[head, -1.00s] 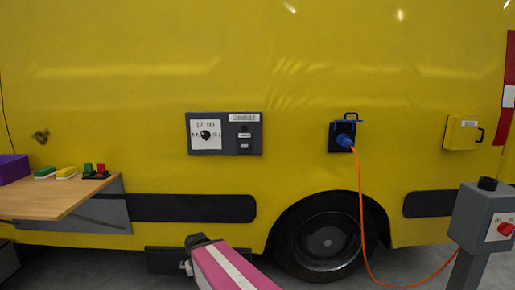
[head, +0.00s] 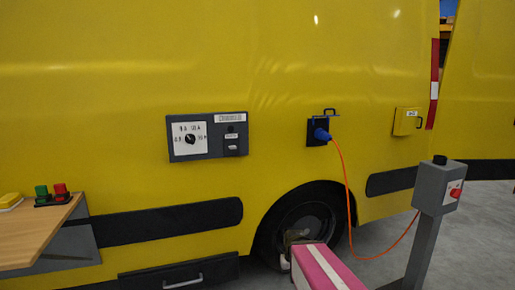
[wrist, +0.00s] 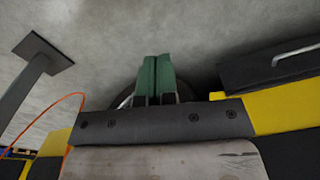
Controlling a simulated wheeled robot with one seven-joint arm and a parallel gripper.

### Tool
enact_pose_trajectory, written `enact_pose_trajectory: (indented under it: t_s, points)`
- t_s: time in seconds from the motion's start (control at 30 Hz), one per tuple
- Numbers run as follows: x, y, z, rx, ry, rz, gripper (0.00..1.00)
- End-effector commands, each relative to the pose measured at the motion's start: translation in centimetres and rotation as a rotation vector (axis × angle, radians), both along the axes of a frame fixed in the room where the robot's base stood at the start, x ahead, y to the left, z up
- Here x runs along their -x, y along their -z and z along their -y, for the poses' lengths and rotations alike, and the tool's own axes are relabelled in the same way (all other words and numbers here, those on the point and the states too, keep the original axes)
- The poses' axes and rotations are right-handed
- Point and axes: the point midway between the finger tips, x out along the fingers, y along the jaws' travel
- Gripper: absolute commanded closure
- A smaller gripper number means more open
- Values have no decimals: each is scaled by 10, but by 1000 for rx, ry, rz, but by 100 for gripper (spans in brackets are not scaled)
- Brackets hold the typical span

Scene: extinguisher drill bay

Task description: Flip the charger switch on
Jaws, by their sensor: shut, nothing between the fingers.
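The charger panel (head: 180,153) is a dark grey box on the yellow van side, left of centre in the head view. It has a white dial plate with a black knob (head: 190,139) on its left. On its right, under a label, is a small dark switch (head: 232,144) with a pale marking; its position is too small to tell. My gripper (wrist: 156,58) shows in the wrist view as two green fingers pressed together, empty. They are in front of the van's wheel, low down and away from the panel. The panel is not in the wrist view.
A grey post (head: 427,215) with a red knob stands at right. A wooden shelf (head: 35,232) with red and green buttons juts out at left.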

Motion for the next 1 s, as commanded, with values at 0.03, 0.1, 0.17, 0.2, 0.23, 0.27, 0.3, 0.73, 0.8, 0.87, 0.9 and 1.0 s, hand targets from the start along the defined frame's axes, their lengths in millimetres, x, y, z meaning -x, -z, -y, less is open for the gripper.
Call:
enact_pose_trajectory:
  t_s: [0.03,0.1,0.17,0.2,0.23,0.27,0.3,0.73,0.8,0.87,0.9,1.0]
  points:
    - [0,0,0,0,0,0,100]
    - [0,0,0,0,0,0,100]
    - [0,0,0,0,0,0,100]
    - [0,0,0,0,0,0,100]
    - [0,0,0,0,0,0,100]
    - [0,0,0,0,0,0,100]
    - [0,0,0,0,0,0,100]
    - [-74,-28,-26,-3,-38,330,100]
    - [-102,-45,-38,-9,-54,466,100]
    - [-125,-63,-50,-17,-68,591,100]
    - [-141,-77,-59,-24,-78,678,100]
    - [-177,-119,-83,-47,-102,905,100]
